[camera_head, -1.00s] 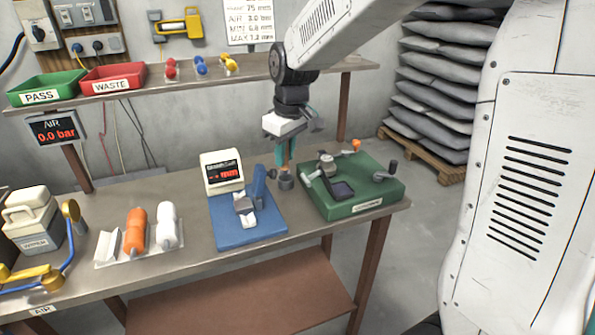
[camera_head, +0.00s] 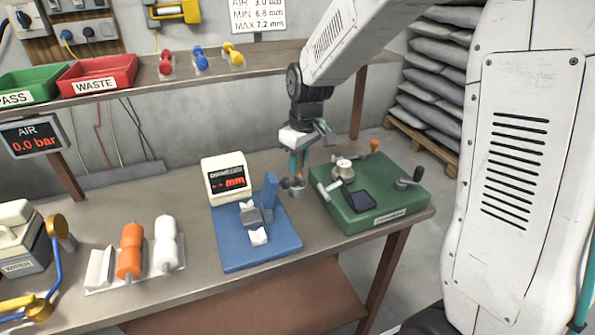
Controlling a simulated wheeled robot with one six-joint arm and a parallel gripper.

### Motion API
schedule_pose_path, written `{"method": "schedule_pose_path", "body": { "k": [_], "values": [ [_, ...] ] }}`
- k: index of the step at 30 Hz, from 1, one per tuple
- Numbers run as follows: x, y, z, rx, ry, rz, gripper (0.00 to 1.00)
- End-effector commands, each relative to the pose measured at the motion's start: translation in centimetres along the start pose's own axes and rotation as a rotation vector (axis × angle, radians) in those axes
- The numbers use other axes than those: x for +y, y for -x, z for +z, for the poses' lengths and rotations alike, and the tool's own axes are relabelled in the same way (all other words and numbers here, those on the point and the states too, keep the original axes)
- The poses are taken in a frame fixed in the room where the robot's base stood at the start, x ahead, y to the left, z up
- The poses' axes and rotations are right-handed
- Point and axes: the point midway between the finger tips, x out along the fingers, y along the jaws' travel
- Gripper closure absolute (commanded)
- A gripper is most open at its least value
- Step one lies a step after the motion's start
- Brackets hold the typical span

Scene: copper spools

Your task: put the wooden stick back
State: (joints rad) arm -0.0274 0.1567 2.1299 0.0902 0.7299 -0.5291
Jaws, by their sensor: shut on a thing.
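My gripper (camera_head: 299,166), with teal fingers, points down over the bench between the blue gauge and the green fixture. It is shut on the thin brown wooden stick (camera_head: 303,172), which stands about upright and is mostly hidden by the fingers. A small grey metal cup (camera_head: 297,190) stands on the bench right under the fingers. The stick's lower end is at or in this cup; I cannot tell how deep it sits.
The blue gauge (camera_head: 232,248) with its red-lit display is close on the left. The green fixture (camera_head: 385,205) with a crank is close on the right. A shelf (camera_head: 210,78) runs behind the arm.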

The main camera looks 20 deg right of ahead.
Motion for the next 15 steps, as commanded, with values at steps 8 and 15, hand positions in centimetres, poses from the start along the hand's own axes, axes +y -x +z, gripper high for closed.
{"method": "schedule_pose_path", "body": {
  "k": [8,15],
  "values": [
    [-0.2,-3.0,0.3,0.000,0.003,0.000,1.00],
    [-0.3,-3.1,0.3,0.000,0.005,-0.001,1.00]
  ]
}}
